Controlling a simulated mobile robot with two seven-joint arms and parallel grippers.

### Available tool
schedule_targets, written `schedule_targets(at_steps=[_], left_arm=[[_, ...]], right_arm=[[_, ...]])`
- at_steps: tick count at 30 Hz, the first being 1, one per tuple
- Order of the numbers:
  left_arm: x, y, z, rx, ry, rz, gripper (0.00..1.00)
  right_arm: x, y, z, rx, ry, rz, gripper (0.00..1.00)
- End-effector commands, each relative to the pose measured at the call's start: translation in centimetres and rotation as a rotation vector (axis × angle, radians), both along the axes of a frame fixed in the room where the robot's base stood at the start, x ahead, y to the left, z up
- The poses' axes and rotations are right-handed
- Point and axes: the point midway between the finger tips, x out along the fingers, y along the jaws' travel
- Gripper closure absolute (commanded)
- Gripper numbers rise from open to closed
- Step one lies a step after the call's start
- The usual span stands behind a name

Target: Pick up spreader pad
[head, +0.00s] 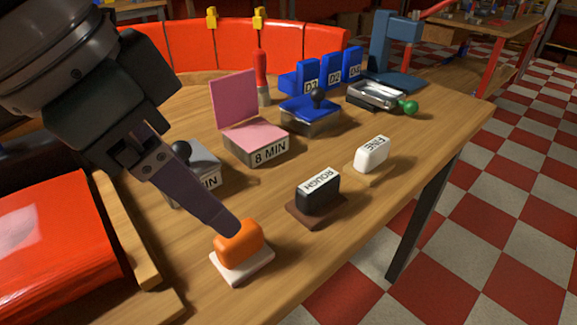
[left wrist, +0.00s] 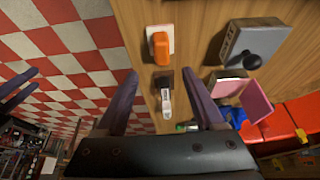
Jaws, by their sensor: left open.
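A pad with an orange grip on a flat white base (head: 240,250), the unlabelled one that I take for the spreader pad, lies near the table's front edge. My left gripper (head: 226,224) reaches down from the upper left in the head view, its fingertips overlapping the orange grip there. Contact cannot be told. Dark finger-like shapes at that view's left edge may be my right gripper (left wrist: 18,90).
A black ROUGH block (head: 317,196) and a white FINE block (head: 371,155) stand right of the pad. Behind are a grey box with a black knob (head: 205,165) and an open pink 8 MIN box (head: 255,145). A red padded tray (head: 60,250) is at left.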

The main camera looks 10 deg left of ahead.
Motion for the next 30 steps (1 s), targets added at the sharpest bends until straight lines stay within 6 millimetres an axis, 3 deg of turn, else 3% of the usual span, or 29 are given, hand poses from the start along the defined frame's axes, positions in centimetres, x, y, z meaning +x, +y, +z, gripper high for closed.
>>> schedule_targets(at_steps=[19,30], left_arm=[[2.5,-1.5,-8.3,0.001,0.001,0.0,0.3],[2.8,-1.7,-9.0,0.001,-0.001,-0.001,0.32]], right_arm=[[0.0,-0.2,-2.7,-0.007,0.0,0.004,0.34],[0.0,-0.2,-2.8,-0.007,0.0,0.004,0.34]])
